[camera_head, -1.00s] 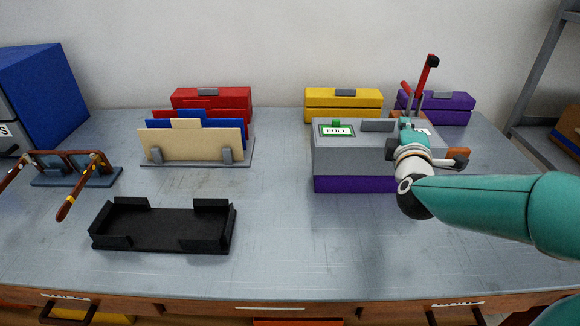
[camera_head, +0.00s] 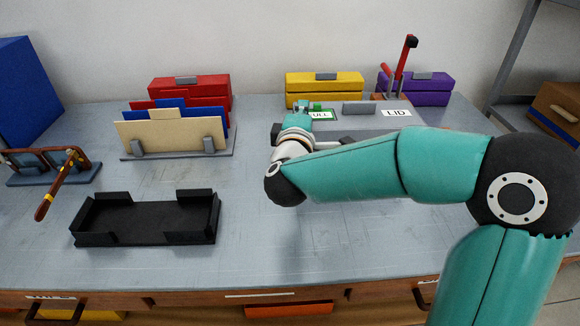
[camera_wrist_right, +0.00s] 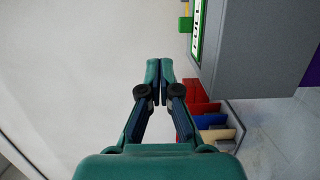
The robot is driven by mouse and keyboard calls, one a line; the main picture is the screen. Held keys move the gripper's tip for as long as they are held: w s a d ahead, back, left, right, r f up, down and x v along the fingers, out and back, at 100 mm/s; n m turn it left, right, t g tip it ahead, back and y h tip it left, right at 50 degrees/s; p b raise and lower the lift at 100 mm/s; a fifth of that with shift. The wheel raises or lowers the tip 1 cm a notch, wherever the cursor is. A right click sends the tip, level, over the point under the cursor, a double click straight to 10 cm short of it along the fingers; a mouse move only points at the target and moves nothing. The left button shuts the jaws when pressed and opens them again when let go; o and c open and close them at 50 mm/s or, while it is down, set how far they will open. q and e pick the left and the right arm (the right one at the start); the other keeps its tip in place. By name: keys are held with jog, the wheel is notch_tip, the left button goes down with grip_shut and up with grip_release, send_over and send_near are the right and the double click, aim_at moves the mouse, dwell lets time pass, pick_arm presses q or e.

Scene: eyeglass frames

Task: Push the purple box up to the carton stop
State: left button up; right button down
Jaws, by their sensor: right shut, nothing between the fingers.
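A box with a grey upper part (camera_head: 375,122) stands right of the table's middle, with a green "FULL" label (camera_head: 322,115) and a white "LID" label (camera_head: 396,112). My right arm hides most of its front and its lower part. In the right wrist view its grey side (camera_wrist_right: 245,55) is at upper right. A closed purple box (camera_head: 430,92) stands at the back right. I cannot tell a carton stop for certain. My right gripper (camera_head: 301,104) is at the grey-topped box's left end, shut and empty; its fingertips (camera_wrist_right: 160,66) meet. My left gripper is out of view.
Red (camera_head: 190,90) and yellow (camera_head: 325,86) boxes stand at the back. A red clamp (camera_head: 402,68) stands behind the grey-topped box. The front middle table is clear.

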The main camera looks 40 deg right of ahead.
jog(key=a+f+b, duration=0.1)
jog(key=f+b, duration=0.1)
jog(key=f, duration=0.3)
jog(key=w+a+f+b, duration=0.1)
jog(key=f+b, duration=0.1)
jog(key=f, duration=0.3)
jog(key=a+f+b, duration=0.1)
jog(key=f+b, duration=0.1)
jog(key=f, duration=0.3)
jog(key=shift+w+f+b, duration=0.2)
jog(key=shift+w+b, duration=0.1)
jog(key=shift+w, duration=0.1)
jog(key=shift+s+d+r, duration=0.15)
jog(key=shift+s+d, duration=0.1)
jog(key=shift+d, duration=0.2)
